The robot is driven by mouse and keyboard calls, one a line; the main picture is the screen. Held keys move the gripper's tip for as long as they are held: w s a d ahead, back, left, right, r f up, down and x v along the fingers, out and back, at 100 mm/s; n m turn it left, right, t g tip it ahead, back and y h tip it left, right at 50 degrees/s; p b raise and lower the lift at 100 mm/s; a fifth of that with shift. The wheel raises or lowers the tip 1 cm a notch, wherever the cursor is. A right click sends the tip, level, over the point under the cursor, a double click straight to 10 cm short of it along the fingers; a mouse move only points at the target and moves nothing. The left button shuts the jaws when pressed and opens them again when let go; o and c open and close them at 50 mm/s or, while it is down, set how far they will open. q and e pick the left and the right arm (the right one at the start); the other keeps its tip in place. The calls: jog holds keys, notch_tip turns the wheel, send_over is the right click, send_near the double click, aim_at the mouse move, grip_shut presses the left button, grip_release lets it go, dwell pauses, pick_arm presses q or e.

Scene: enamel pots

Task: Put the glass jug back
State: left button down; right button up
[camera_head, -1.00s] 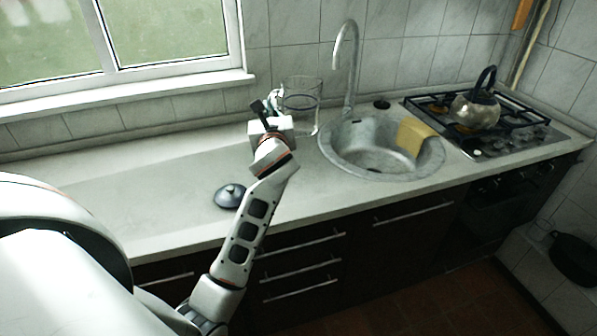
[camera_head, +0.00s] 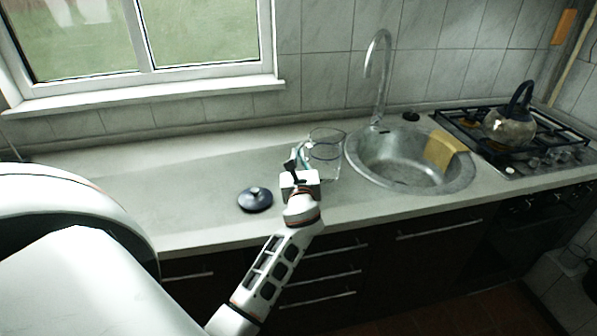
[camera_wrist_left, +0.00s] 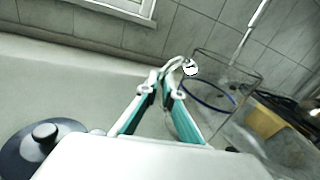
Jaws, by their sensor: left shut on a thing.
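The clear glass jug (camera_head: 326,157) is upright just left of the sink, over the counter. My left gripper (camera_head: 297,158) is at the jug's left side, shut on its handle. In the left wrist view, the two teal-lined fingers (camera_wrist_left: 166,82) close on the handle, and the jug (camera_wrist_left: 222,88) with its blue ring stands tilted in the picture to the right of them. Whether the jug's base touches the counter I cannot tell. My right gripper is not in view.
A dark lid (camera_head: 255,199) with a knob lies on the counter (camera_head: 190,200), left of my gripper. The steel sink (camera_head: 395,172) with a tall tap (camera_head: 377,75) and yellow cloth (camera_head: 442,149) is to the right. A kettle (camera_head: 508,127) stands on the stove. The left counter is clear.

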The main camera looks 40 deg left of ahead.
pick_arm(q)
notch_tip(320, 180, down, 3)
jog(key=shift+f+b, duration=0.1)
jog(key=shift+b, duration=0.4)
jog(key=shift+f, duration=0.55)
jog(key=shift+r, duration=0.1)
jog(key=c, duration=2.6)
grip_release()
jog(key=shift+f, duration=0.35)
jog(key=o, duration=0.4)
jog(key=shift+r, duration=0.1)
